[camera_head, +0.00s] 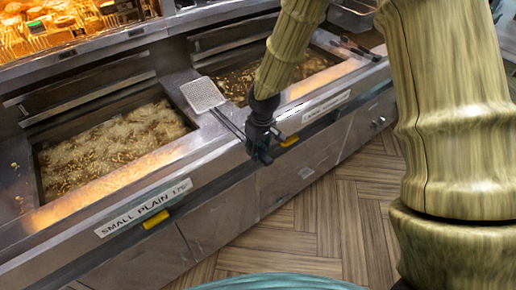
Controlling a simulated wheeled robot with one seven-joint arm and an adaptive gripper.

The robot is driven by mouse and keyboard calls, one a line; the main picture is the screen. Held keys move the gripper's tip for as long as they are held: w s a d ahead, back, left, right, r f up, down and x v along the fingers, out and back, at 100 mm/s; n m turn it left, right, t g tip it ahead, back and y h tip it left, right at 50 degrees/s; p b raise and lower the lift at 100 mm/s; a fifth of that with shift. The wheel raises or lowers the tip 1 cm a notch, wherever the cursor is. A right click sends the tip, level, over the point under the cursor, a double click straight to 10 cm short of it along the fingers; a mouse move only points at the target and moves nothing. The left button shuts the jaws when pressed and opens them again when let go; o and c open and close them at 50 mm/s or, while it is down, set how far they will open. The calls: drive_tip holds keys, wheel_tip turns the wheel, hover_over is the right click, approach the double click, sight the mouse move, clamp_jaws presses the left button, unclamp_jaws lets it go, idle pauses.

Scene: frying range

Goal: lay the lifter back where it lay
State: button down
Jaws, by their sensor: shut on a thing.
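The lifter (203,95) has a square pale mesh head and a thin dark handle. Its head is over the metal divider between the two oil vats, and its handle runs down and right to my gripper. My gripper (262,152) is shut on the handle at the front edge of the fryer counter. I cannot tell whether the lifter touches the metal below. The fingertips are small and dark here, and the handle's end is partly hidden by them.
The left vat (30,165) holds bubbling oil with food. The right vat (312,85) is partly hidden by my arm. A label reading SMALL PLAIN 175° (145,207) is on the front. Dark utensils (355,47) lie on the far right rim. The wooden floor (330,215) is clear.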

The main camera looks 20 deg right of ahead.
idle(0.4)
drive_tip(key=c, duration=1.1)
unclamp_jaws()
drive_tip(key=shift+o, duration=0.2)
wheel_tip(320, 180, up, 12)
drive_tip(key=s, duration=0.1)
drive_tip(key=shift+s+d, duration=0.2)
drive_tip(key=shift+d, duration=0.15)
